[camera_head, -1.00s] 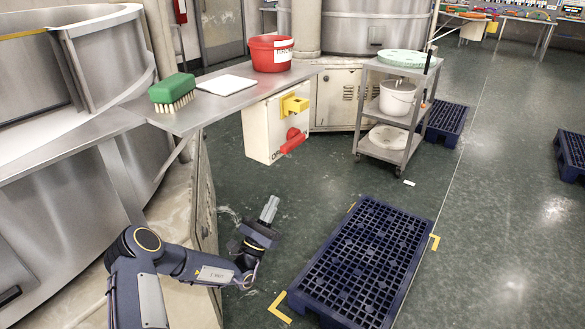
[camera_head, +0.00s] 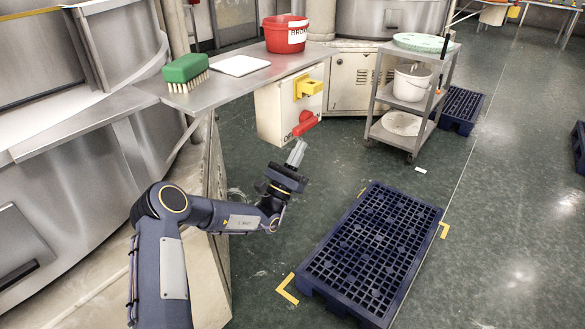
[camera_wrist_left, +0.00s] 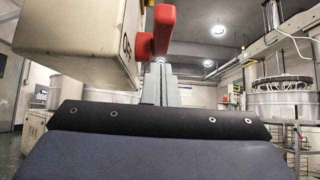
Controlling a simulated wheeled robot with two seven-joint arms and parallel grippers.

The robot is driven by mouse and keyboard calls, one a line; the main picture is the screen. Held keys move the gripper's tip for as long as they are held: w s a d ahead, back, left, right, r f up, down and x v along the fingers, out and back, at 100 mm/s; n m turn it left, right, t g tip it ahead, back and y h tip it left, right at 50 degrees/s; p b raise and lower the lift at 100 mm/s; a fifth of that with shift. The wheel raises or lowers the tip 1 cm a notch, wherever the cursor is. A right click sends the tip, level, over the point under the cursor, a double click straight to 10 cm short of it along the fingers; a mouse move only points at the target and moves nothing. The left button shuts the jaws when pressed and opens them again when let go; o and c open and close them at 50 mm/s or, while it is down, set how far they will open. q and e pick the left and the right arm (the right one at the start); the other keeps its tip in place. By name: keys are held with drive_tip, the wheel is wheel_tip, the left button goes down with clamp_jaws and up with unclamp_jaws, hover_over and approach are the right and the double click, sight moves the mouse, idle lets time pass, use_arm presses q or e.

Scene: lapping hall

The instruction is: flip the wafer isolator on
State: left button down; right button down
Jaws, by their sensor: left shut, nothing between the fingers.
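The isolator is a white box (camera_head: 275,113) under the edge of the steel shelf. It has a yellow block (camera_head: 309,87) and a red handle (camera_head: 306,123) that sticks out at its lower front. My left gripper (camera_head: 297,152) is shut and empty, its fingertips pointing up just below the red handle. In the left wrist view the shut fingers (camera_wrist_left: 163,82) rise right under the red handle (camera_wrist_left: 156,32), and the white box (camera_wrist_left: 85,32) with part of the word OFF is at upper left. I cannot tell whether the fingers touch the handle. My right gripper is not in view.
The steel shelf (camera_head: 222,91) carries a green brush (camera_head: 185,70), a white sheet (camera_head: 240,65) and a red bucket (camera_head: 280,38). A blue pallet (camera_head: 372,250) lies on the floor to the right. A trolley (camera_head: 443,75) stands behind it.

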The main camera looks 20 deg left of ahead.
sight(303, 124)
use_arm(q)
drive_tip(key=shift+s+r, duration=0.1)
drive_tip(key=shift+r, duration=1.15)
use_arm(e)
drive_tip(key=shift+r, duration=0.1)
